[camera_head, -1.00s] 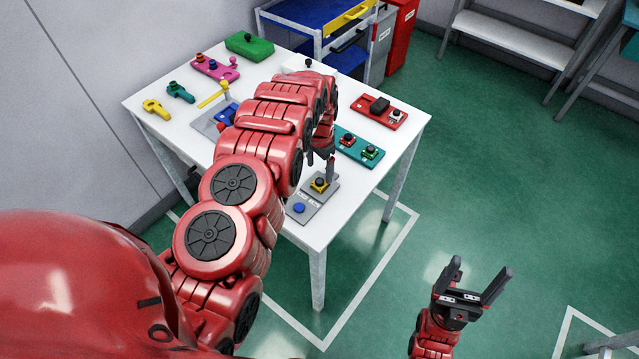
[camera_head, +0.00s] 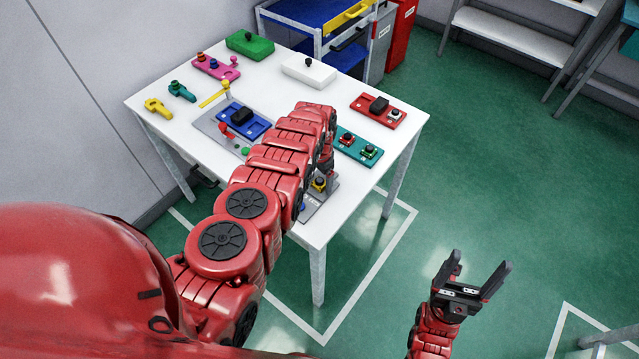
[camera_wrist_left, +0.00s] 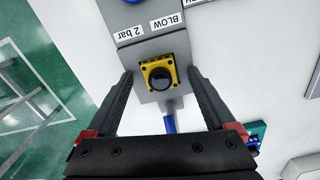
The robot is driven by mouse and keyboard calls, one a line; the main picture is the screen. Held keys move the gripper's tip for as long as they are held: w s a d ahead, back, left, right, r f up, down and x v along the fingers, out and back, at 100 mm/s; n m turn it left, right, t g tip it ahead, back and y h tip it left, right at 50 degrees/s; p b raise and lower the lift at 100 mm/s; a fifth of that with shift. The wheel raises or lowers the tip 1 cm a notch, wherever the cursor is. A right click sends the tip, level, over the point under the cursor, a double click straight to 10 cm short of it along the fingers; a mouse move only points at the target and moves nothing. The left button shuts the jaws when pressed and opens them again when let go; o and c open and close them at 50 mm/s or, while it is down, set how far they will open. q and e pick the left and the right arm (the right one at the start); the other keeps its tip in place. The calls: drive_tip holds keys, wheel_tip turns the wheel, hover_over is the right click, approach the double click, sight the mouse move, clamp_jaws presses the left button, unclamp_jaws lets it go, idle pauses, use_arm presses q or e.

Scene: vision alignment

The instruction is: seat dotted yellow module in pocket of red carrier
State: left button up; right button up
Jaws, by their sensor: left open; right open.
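The yellow module (camera_wrist_left: 149,76), with a black round knob and small dark dots, sits on a grey station marked "BLOW 2 bar" (camera_wrist_left: 135,56). It also shows in the head view (camera_head: 319,186), partly covered by my left arm. My left gripper (camera_wrist_left: 160,74) is open, with one finger on each side of the module; I cannot tell whether they touch it. My right gripper (camera_head: 481,265) is open and empty, away from the table.
A teal carrier (camera_head: 356,142) with red and green modules lies between the station and the red carrier. A blue carrier (camera_head: 259,127) on a grey plate, a white block (camera_head: 309,71), and pink and green items stand further back. The right table edge is near the station.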

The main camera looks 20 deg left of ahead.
use_arm(q)
clamp_jaws()
drive_tip(key=shift+r, duration=0.15)
idle(0.4)
